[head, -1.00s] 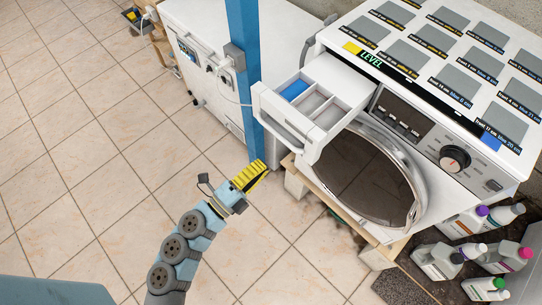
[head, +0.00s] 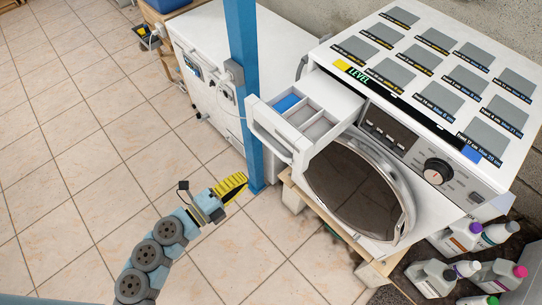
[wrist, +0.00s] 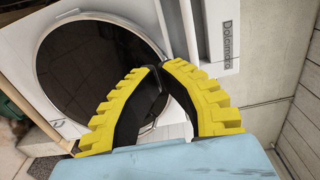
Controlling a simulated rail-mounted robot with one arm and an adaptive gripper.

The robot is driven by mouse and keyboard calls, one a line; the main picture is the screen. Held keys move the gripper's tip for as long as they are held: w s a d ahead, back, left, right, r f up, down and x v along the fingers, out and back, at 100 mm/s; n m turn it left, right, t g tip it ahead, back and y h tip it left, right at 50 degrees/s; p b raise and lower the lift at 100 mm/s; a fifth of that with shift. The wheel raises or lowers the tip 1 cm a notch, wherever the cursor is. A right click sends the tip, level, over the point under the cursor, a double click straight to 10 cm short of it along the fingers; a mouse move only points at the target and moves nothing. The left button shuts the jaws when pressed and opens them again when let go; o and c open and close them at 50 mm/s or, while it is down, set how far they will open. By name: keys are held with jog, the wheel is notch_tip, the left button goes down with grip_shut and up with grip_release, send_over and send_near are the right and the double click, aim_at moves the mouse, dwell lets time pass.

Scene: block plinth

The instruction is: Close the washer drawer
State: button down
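The washer drawer (head: 318,122) sticks out of the upper left front of the white washing machine (head: 440,160). It is pulled open, with a blue compartment and grey-white compartments inside. Its white front with a handle (head: 272,132) faces left, toward the floor area. My gripper (head: 240,180), with yellow ribbed fingers, is below and left of the drawer front, apart from it. In the wrist view, the two fingertips (wrist: 158,67) meet with nothing visible between them. White panels with lettering (wrist: 225,35) show at upper right.
A blue post (head: 246,90) stands just left of the drawer, close to its front. A white chest-like appliance (head: 207,70) is behind the post. The washer stands on a wooden platform (head: 325,225). Bottles (head: 465,240) stand at lower right. Tiled floor at left is clear.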

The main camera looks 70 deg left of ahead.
jog(key=p+x, duration=0.1)
jog(key=x, duration=0.9)
jog(key=shift+w+p, duration=0.2)
jog(key=shift+p, duration=0.1)
dwell(0.4)
